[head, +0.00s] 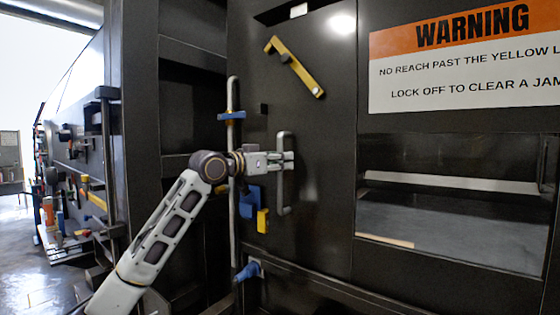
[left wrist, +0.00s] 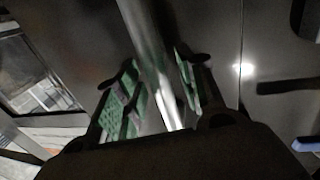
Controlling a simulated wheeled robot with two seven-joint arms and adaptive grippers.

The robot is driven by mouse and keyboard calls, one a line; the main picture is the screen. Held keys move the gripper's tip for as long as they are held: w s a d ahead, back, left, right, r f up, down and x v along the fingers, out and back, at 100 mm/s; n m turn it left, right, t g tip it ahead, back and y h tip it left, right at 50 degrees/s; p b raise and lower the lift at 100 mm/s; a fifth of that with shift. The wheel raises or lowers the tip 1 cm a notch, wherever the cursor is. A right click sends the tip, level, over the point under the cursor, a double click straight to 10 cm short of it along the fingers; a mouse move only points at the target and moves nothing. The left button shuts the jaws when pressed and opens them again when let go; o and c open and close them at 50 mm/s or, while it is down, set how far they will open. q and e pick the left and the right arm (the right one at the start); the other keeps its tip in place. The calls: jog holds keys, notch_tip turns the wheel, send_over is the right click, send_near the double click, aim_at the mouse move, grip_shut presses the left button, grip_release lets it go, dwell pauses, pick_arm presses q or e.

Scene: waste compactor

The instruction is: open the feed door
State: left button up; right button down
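The feed door (head: 325,130) is a dark panel in the middle of the head view, and it looks closed. A grey vertical bar handle (head: 284,200) is fixed on it. My left gripper (head: 284,161) is at the handle's upper half. In the left wrist view the handle bar (left wrist: 148,45) runs between the two green-padded fingers (left wrist: 160,95). The fingers look spread around it, with a gap on the left side; firm contact is not visible. A yellow lever (head: 294,66) sits slanted on the door above the handle. My right gripper is not in view.
A vertical rod (head: 232,150) with a blue clamp (head: 231,115) stands left of the handle. Blue and yellow blocks (head: 254,208) sit low beside it. A warning sign (head: 465,60) and a window opening (head: 455,220) are at right. Open floor (head: 40,285) shows at far left.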

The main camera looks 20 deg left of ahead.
pick_arm(q)
jog(key=shift+w, duration=0.15)
grip_shut()
jog(key=shift+d, duration=0.2)
dwell(0.3)
